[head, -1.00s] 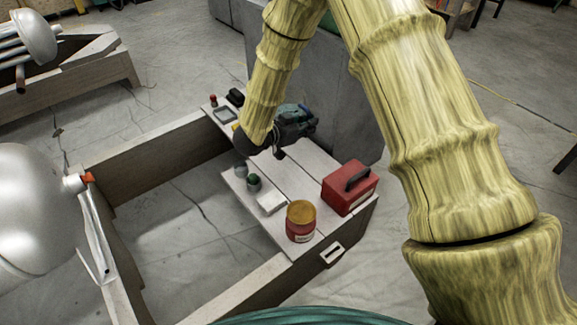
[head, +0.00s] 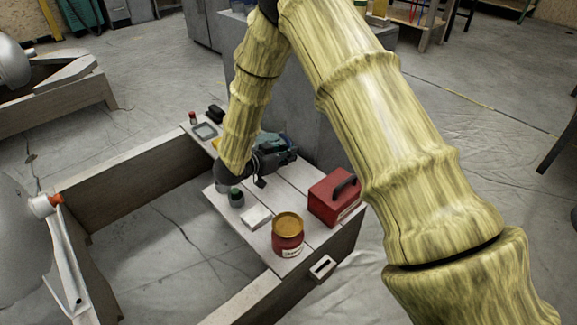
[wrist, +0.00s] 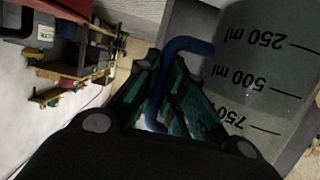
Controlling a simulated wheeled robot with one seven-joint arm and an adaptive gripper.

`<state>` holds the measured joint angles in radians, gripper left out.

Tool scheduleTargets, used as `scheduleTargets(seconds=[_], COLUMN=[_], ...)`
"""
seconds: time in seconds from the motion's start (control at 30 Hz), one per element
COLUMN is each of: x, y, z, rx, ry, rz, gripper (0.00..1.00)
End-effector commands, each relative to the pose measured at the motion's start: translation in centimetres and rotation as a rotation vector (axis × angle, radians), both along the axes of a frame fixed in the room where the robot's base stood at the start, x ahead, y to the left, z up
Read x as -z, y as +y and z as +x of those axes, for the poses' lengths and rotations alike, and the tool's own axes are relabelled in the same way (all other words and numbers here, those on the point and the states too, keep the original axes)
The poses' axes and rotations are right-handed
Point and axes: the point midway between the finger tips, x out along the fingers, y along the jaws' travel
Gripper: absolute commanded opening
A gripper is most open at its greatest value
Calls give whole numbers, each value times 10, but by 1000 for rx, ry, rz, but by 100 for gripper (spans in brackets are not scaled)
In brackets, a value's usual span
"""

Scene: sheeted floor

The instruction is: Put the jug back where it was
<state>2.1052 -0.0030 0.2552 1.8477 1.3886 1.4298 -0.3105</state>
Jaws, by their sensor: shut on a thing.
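The jug (wrist: 262,65) is a clear grey measuring jug with a blue handle (wrist: 180,50). It fills the right of the wrist view, its millilitre marks tilted and partly upside down. My gripper (wrist: 165,88) has dark green fingers shut around the handle. In the head view my gripper (head: 276,150) hangs low over the far part of the pale wooden bench top (head: 292,195).
A red tin with a yellow lid (head: 288,235) and a red toolbox (head: 330,203) are nearer. Small items (head: 205,131) lie at the far-left end. A grey cabinet (head: 305,115) stands behind.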

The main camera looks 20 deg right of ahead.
Motion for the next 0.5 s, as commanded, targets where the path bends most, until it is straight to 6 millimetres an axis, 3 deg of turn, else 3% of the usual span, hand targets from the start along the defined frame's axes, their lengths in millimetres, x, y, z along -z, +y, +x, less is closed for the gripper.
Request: scheduleTargets(seconds=[0.27,0.5], x=[38,42], y=[0,0], z=[1,1], rx=[0,0], ry=[0,-2], rz=[-1,-2], gripper=[0,0])
